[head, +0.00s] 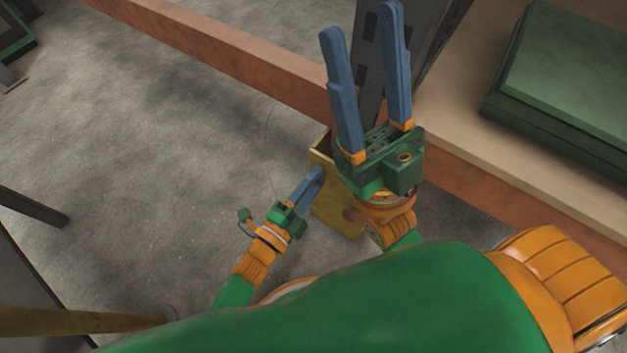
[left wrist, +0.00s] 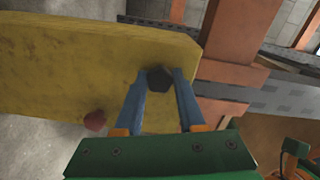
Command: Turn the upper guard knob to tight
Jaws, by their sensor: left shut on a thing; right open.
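The yellow guard (head: 335,205) stands upright below the orange beam in the head view, and it fills the upper left of the left wrist view (left wrist: 70,65). A dark, faceted knob (left wrist: 159,79) sits on it between the blue fingertips of my left gripper (head: 317,173). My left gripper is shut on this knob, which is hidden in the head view. A red knob (left wrist: 95,121) sits on the same guard, apart from the fingers; it also shows in the head view (head: 349,214). My right gripper (head: 362,25) is open and empty, above the guard.
An orange beam (head: 240,55) runs along the shelf edge behind the guard. A dark metal upright (head: 370,60) stands behind my right gripper. A green case (head: 565,80) lies on the shelf at right. The concrete floor (head: 150,130) at left is mostly clear.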

